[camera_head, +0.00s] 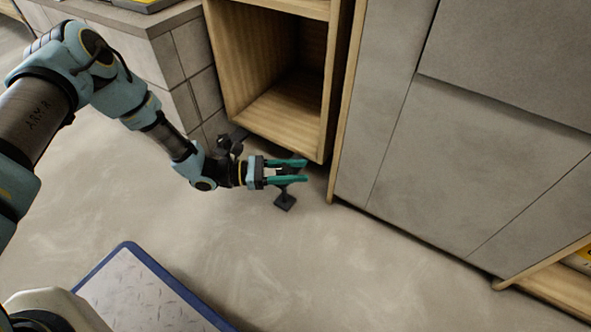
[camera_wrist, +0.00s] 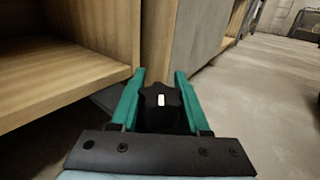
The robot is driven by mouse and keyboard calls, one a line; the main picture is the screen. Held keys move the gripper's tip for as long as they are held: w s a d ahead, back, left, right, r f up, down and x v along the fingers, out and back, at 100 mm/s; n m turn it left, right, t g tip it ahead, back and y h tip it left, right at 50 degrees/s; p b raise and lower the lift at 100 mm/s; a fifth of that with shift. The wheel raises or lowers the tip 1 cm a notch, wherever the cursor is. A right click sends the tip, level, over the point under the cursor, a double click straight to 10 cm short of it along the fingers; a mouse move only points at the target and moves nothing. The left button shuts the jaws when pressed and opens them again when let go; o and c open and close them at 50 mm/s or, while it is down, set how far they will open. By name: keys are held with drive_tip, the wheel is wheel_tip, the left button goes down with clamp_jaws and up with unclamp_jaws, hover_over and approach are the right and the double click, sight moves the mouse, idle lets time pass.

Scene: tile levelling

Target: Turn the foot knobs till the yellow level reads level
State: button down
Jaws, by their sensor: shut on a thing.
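My gripper (camera_head: 292,171) is near the floor at the lower front corner of the open wooden cabinet. In the wrist view its two green fingers (camera_wrist: 161,90) stand on either side of a black lobed foot knob (camera_wrist: 160,95) with a small white mark, and are shut on it. In the head view a dark foot pad (camera_head: 285,202) shows on the floor just below the fingers; the knob itself is mostly hidden there. The yellow level is not clearly seen; only a yellow edge (camera_head: 137,1) shows on the counter at the top.
The open wooden cabinet (camera_head: 345,80) stands right behind my gripper. Grey cabinet fronts (camera_head: 470,130) are to the right, and a grey tiled block (camera_head: 185,70) is to the left. A blue-edged plate (camera_head: 140,290) lies in front. The floor between is clear.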

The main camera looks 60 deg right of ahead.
drive_tip(key=shift+y, duration=0.3)
drive_tip(key=shift+s+a+m+g+y, duration=0.1)
drive_tip(key=shift+a+m+g+y, duration=0.05)
drive_tip(key=shift+m+g+y, duration=0.6)
drive_tip(key=shift+c, duration=1.9)
unclamp_jaws()
drive_tip(key=p+v, duration=0.3)
drive_tip(key=v, duration=0.8)
drive_tip(key=shift+p, duration=0.4)
drive_tip(key=shift+r, duration=0.1)
